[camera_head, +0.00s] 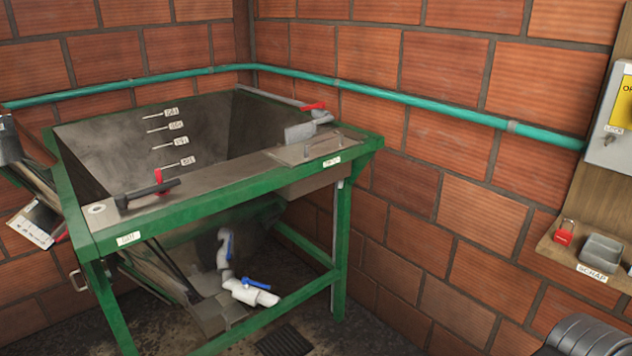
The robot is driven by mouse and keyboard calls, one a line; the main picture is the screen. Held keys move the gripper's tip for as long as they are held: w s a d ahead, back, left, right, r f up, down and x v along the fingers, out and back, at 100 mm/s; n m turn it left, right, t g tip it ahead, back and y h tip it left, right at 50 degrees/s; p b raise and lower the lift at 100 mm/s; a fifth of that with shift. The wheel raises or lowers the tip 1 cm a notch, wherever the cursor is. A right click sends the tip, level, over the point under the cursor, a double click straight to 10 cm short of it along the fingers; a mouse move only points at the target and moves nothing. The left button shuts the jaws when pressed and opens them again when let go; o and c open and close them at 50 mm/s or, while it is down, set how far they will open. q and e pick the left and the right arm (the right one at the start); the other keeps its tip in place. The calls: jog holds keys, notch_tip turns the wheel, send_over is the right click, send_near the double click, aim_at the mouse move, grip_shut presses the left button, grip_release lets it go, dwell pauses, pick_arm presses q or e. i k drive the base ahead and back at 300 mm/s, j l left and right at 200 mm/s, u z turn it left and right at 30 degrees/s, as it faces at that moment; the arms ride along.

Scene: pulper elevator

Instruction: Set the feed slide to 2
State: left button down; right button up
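A green-framed metal hopper (233,209) stands in the middle of the view. On its front rim at the left is a flat black handle (147,193) with a small red upright piece (158,176) beside it. I cannot tell for sure whether this is the feed slide, and I can read no number at its position. A small white label (129,239) is on the green frame below it, too small to read. Neither of my grippers can be made out in the view.
A lidded plate (312,149) and red-handled lever (313,106) sit on the right rim. White pipes with blue valves (257,284) are below. A teal pipe (420,99) runs along the brick walls. A shelf (570,251) and grey control box (610,140) are at right.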

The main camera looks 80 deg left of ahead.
aim_at(61, 232)
jog(key=k+u, duration=0.15)
jog(key=u, duration=4.1)
